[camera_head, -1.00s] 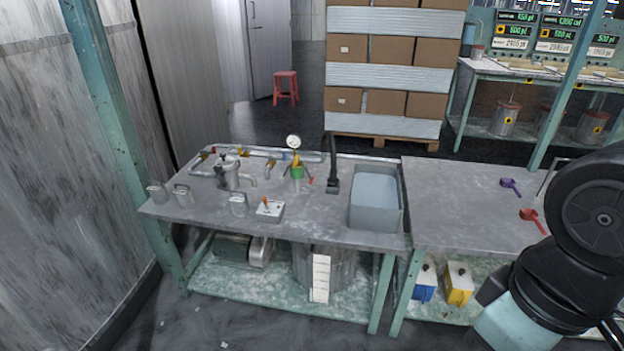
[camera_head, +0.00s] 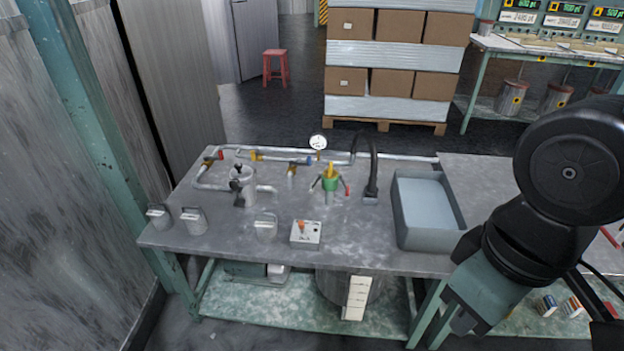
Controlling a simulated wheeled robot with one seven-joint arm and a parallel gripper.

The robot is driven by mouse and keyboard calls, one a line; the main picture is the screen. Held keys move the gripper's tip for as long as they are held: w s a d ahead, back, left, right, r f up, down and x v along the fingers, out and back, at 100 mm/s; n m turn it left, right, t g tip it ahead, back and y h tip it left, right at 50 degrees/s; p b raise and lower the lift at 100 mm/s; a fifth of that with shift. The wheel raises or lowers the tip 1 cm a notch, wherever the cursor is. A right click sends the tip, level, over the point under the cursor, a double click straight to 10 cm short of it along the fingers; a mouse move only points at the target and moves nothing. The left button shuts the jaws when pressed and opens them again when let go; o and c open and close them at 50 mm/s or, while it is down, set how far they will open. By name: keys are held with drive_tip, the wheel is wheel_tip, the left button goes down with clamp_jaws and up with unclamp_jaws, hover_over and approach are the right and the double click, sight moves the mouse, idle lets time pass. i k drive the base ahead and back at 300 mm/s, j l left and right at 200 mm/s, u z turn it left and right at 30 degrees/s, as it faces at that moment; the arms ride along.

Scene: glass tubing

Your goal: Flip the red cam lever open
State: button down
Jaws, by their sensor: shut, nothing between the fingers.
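A small green fitting (camera_head: 330,184) with a yellow part on top stands on the grey workbench (camera_head: 300,262), right of its middle. A small red lever (camera_head: 347,190) hangs down at the fitting's right side; it looks like the red cam lever. It is too small to tell its exact angle or whether it is latched. A darker arm shows at the fitting's left side. My arm (camera_head: 478,287) is at the lower right, well away from the fitting.
A black curved spout (camera_head: 371,165) and a grey basin (camera_head: 428,240) stand right of the fitting. A gauge (camera_head: 318,142) and pipes are behind it. A control box (camera_head: 306,234) with an orange toggle is in front. Metal jugs (camera_head: 194,220) stand left.

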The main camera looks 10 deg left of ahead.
sight(347, 188)
drive_tip(key=i+j, duration=0.2)
drive_tip(key=j, duration=0.15)
drive_tip(key=i+j, duration=0.4)
drive_tip(key=j, duration=0.25)
